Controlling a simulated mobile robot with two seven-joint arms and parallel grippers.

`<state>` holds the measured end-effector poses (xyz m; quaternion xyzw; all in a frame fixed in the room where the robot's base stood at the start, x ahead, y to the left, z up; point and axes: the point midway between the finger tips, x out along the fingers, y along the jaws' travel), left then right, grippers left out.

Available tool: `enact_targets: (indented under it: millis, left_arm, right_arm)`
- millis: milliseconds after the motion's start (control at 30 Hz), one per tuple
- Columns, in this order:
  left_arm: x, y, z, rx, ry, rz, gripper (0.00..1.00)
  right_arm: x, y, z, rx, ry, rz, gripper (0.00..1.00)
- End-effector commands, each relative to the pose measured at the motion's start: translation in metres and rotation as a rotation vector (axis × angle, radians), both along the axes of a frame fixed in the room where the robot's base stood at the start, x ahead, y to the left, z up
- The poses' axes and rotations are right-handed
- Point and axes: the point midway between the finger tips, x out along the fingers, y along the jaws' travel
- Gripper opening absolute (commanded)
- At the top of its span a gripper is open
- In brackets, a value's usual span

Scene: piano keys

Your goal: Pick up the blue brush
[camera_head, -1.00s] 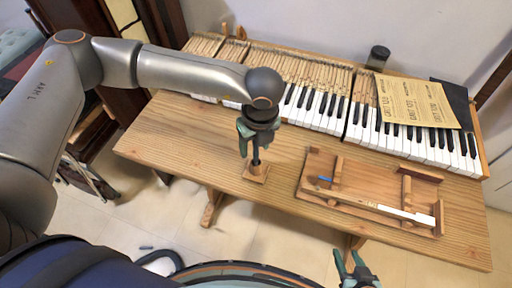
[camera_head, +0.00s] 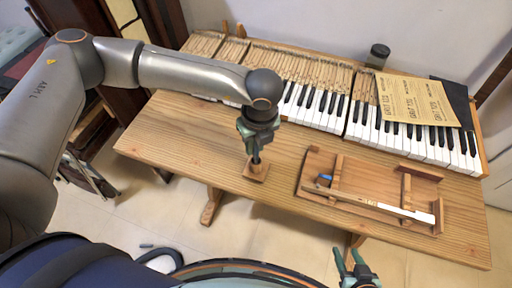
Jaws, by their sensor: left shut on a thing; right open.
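My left gripper (camera_head: 256,140) points down over the table's front part and is shut on a thin dark upright handle (camera_head: 256,160). The handle stands at a small square wooden base (camera_head: 257,173); I cannot tell whether they touch, and the gripper hides the upper part. No blue shows on it, so I cannot tell whether it is the blue brush. A small blue piece (camera_head: 324,179) shows in the wooden tray, too small to identify. My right gripper (camera_head: 355,262) is open and empty at the bottom, in front of the table.
The wooden tray (camera_head: 310,172) holds a long piano key (camera_head: 398,210) with a white end, lying across its wooden supports. A keyboard (camera_head: 420,150) runs along the back with yellowish papers (camera_head: 405,98) and a dark jar (camera_head: 378,54). The table's left part is clear.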

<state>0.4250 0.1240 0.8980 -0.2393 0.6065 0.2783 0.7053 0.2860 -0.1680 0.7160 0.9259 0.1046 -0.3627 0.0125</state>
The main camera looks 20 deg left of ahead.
Motion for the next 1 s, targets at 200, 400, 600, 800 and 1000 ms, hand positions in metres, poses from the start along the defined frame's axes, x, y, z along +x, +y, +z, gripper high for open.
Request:
enact_targets:
  millis: [200, 400, 600, 800, 1000]
  left_arm:
    - [0.000, 0.000, 0.000, 0.000, 0.000, 0.000, 0.00]
    - [0.001, 0.000, 0.013, -0.002, -0.003, 0.001, 0.00]
    - [0.001, 0.000, 0.053, -0.002, -0.005, -0.002, 0.00]
    - [0.001, 0.000, 0.087, -0.001, -0.003, 0.000, 0.00]
    - [0.000, 0.000, 0.100, -0.001, -0.001, 0.000, 0.00]
  right_arm:
    - [0.000, 0.000, 0.000, 0.000, 0.000, 0.000, 0.50]
    - [0.000, 0.000, -0.002, 0.000, 0.000, 0.000, 0.50]
    - [0.000, 0.000, -0.007, 0.000, 0.000, 0.000, 0.50]
    - [0.000, 0.000, -0.011, 0.000, 0.000, 0.000, 0.50]
    - [0.000, 0.000, -0.011, 0.000, 0.000, 0.000, 0.50]
